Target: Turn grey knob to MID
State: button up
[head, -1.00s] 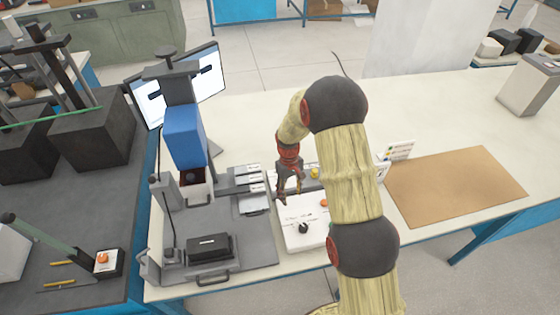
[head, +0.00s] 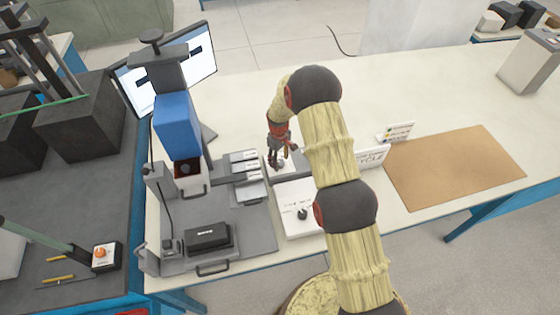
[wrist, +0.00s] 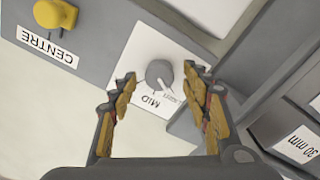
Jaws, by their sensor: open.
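The grey knob (wrist: 159,74) sits on a white label plate (wrist: 132,62) in the wrist view. The word MID is printed upside down on the plate beside the knob. The knob's pale pointer mark points down and right in the picture, towards a smaller label too small to read, a little to the right of MID. My gripper (wrist: 160,76) is open, with one finger on each side of the knob in the picture. I cannot tell whether the fingers touch it. In the head view my gripper (head: 277,163) points down behind the white box; the grey knob is hidden there.
A yellow knob (wrist: 56,14) labelled CENTRE stands beside the plate. A white box (head: 293,226) with a black knob (head: 302,214) lies in front of my gripper. The blue-headed press (head: 176,130) stands left.

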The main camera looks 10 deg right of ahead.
jog(key=shift+f, duration=0.6)
jog(key=c, duration=0.3)
jog(key=c, duration=0.8)
jog(key=shift+c, duration=0.3)
